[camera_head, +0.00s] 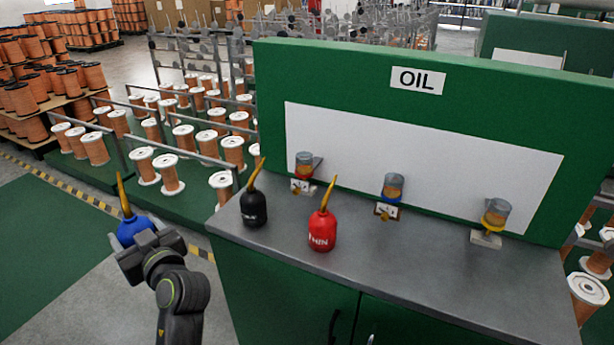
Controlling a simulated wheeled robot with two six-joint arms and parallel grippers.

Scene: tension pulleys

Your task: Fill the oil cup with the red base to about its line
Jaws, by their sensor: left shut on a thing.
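The oil cup with the red base (304,165) is the left one of three clear cups mounted along the white panel. Some amber shows in it, but its line is too small to make out. My left gripper (143,241) is shut on a blue oil can (133,228) with a thin yellow spout. It holds the can roughly upright, left of the bench and apart from the cups. A black oil can (254,207) and a red oil can (322,231), marked THIN, stand on the bench. My right gripper is not in view.
The blue-base cup (392,187) and yellow-base cup (495,216) are further right. The grey bench top (420,270) is clear in front of them. A green back board (480,100) rises behind with an OIL sign (417,80). Copper spools (168,174) stand at the left.

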